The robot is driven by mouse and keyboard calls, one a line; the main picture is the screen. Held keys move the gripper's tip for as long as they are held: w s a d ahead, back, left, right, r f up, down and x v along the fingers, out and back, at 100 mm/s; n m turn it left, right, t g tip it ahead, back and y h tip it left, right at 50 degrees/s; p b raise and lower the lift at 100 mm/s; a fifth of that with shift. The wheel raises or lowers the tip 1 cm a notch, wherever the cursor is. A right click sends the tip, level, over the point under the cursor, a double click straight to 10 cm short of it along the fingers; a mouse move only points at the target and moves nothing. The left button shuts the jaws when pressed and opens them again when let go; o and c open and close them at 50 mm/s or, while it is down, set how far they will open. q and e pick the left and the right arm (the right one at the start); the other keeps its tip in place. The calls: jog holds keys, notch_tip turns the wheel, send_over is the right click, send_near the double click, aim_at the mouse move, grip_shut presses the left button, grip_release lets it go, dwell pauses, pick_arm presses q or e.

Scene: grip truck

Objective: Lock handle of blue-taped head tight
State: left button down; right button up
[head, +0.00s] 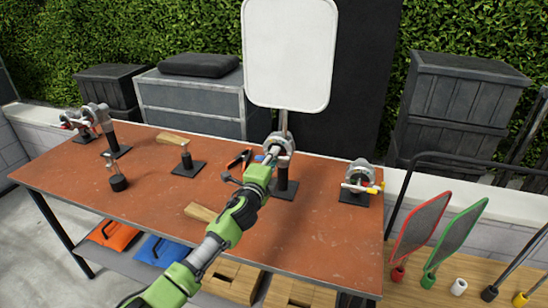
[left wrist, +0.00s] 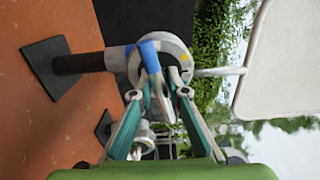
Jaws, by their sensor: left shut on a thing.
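The blue-taped head (head: 281,140) is a grey round grip head on a black post and square base. It holds the rod of a white rectangular panel (head: 290,52). In the left wrist view the grey head (left wrist: 178,47) shows close up, with its blue-taped handle (left wrist: 151,60) in front of its disc. My left gripper (head: 264,163) reaches the head from the front. In the left wrist view its fingertips (left wrist: 162,94) are shut on the handle's lower end, partly hiding it. My right gripper is in neither view.
Another grip head (head: 361,173) stands right on the table (head: 225,245), and others stand at far left. Pliers (head: 239,158), small stands and wooden blocks lie nearby. Red and green paddles (head: 420,225) stand at the right.

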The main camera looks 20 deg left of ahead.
pick_arm(q)
jog(key=shift+f, duration=0.1)
dwell(0.3)
jog(key=c, duration=2)
grip_release()
jog(key=shift+o, duration=0.2)
jog(key=shift+s, duration=0.15)
jog(key=s, duration=1.1)
jog(key=shift+s+a, duration=0.25)
jog(key=shift+s, duration=0.15)
